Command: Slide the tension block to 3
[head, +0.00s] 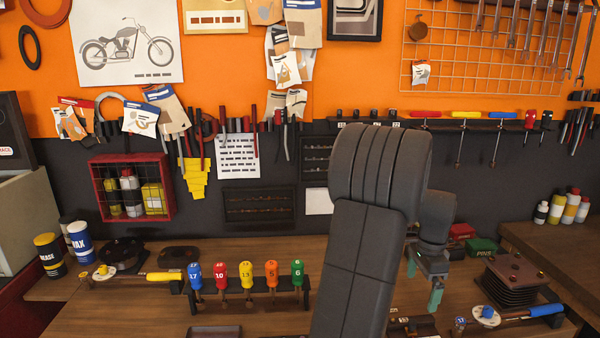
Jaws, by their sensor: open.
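My gripper (424,283) hangs over the right half of the wooden bench, with its teal fingertips apart and nothing visible between them. My dark arm fills the middle of the view and hides part of the bench and wall behind it. I cannot pick out the tension block or a mark reading 3 for certain. A dark stack of plates (513,281) with small bolts on top stands on the bench to the right of my gripper, apart from it. Small dark items lie at the bench front below my gripper, too small and partly hidden to tell.
A rack of numbered coloured screwdrivers (246,289) stands left of my arm. A blue-handled tool (532,312) lies at the right front, a yellow-handled tool (165,277) at the left. A green box (482,246) sits behind my gripper. Bare bench (110,318) shows at front left.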

